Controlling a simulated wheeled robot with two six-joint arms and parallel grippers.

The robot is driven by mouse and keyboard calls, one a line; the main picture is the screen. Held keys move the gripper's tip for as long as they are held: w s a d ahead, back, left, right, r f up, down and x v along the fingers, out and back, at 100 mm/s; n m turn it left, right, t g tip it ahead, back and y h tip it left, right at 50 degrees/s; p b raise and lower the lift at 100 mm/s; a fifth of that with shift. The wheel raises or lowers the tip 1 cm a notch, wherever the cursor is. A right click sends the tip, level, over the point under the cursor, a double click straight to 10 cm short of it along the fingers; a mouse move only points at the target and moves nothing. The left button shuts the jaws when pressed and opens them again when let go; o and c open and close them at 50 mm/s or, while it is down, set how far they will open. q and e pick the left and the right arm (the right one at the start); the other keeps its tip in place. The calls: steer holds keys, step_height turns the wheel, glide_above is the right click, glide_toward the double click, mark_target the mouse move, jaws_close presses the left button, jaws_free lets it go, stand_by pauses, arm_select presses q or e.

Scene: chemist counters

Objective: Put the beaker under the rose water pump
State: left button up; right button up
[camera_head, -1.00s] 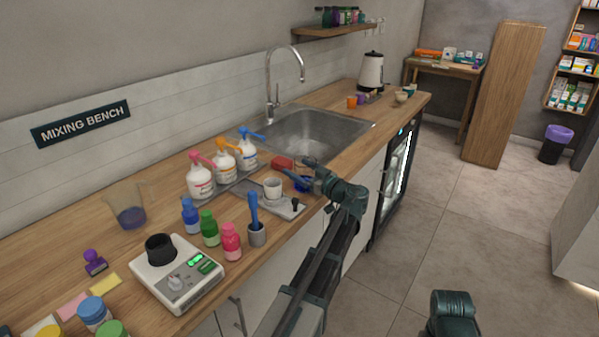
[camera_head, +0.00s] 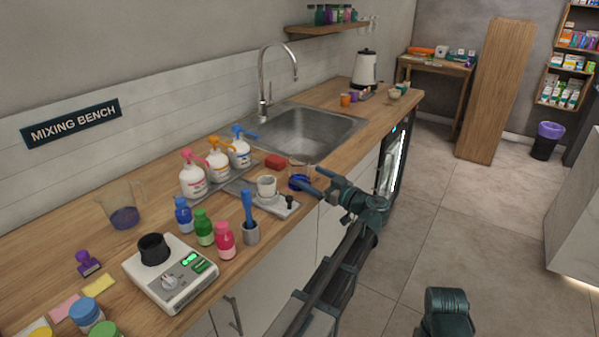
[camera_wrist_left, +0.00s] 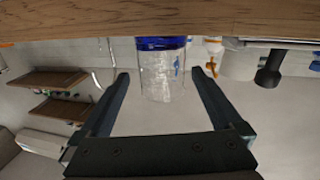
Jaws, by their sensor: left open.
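A clear glass beaker (camera_head: 300,172) with blue liquid stands on the counter's front edge, right of a white cup. In the left wrist view, which is upside down, the beaker (camera_wrist_left: 162,75) appears between the finger lines, just beyond the tips. My left gripper (camera_head: 308,188) is open and empty, at the beaker's front right. Three white pump bottles stand in a row behind the cup: one with a pink pump (camera_head: 193,176), one with an orange pump (camera_head: 217,163) and one with a blue pump (camera_head: 240,150). Their labels are too small to read.
The white cup (camera_head: 266,188) stands on a grey plate between beaker and pumps. A red block (camera_head: 275,161) lies behind the beaker, near the sink (camera_head: 305,132).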

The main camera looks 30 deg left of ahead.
arm_select(q)
steer(key=v, duration=0.5)
steer(key=shift+s+d, duration=0.15)
steer(key=shift+d, duration=0.25)
steer(key=s+d+f+m+g+h, duration=0.1)
steer(key=s+d+f+m+h, duration=0.35)
steer(key=f, duration=0.25)
steer(key=s+d+f+m+g+h, duration=0.1)
steer(key=s+d+f+m+h, duration=0.25)
steer(key=s+f, duration=0.3)
steer(key=s+d+f+m+g+h, duration=0.1)
steer(key=s+d+f+m+h, duration=0.3)
steer(key=d, duration=0.4)
steer(key=s+d+f+m+g+h, duration=0.1)
steer(key=s+d+f+m+h, duration=0.3)
steer(key=s+d+m, duration=0.3)
steer(key=s+d, duration=0.2)
steer(key=shift+s+d+f+g, duration=0.2)
steer(key=shift+d+g, duration=0.15)
steer(key=shift+g, duration=0.05)
